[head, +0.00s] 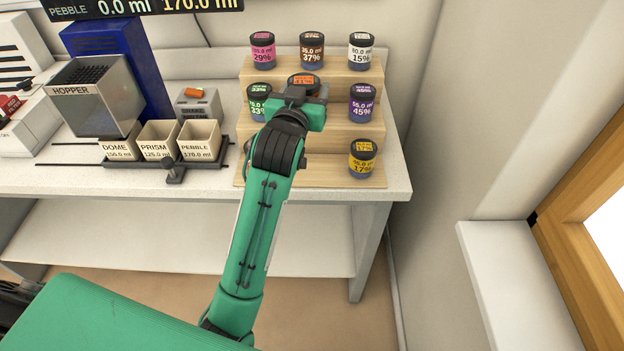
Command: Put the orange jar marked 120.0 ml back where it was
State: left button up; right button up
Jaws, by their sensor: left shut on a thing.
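The orange jar (304,78) shows its dark lid and a strip of orange label with unreadable small print. It is at the middle column of the stepped wooden rack (340,136), between the green jar and the purple jar. My left gripper (304,92) is shut on the orange jar, and the gripper and wrist hide the jar's lower part. I cannot tell whether the jar's base touches the middle step. My right gripper is not in view.
The pink (262,50), brown (312,50) and white (360,52) jars stand on the top step. The green jar (258,100) and purple jar (361,103) flank my gripper closely. A yellow jar (362,160) stands lower right. A hopper (95,95) and three cups (158,140) are left.

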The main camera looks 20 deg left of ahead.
pick_arm(q)
jog(key=f, duration=0.5)
jog(key=w+f, duration=0.1)
jog(key=f, duration=1.1)
jog(key=shift+w+d+f, duration=0.25)
jog(key=shift+w+d, duration=0.1)
jog(key=shift+w, duration=0.05)
jog(key=shift+f, duration=0.5)
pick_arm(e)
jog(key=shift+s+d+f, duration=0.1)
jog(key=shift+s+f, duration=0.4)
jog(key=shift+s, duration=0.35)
pick_arm(q)
jog(key=shift+f, duration=0.2)
jog(key=o, duration=1.1)
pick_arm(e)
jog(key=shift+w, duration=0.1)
pick_arm(q)
jog(key=shift+r, duration=0.1)
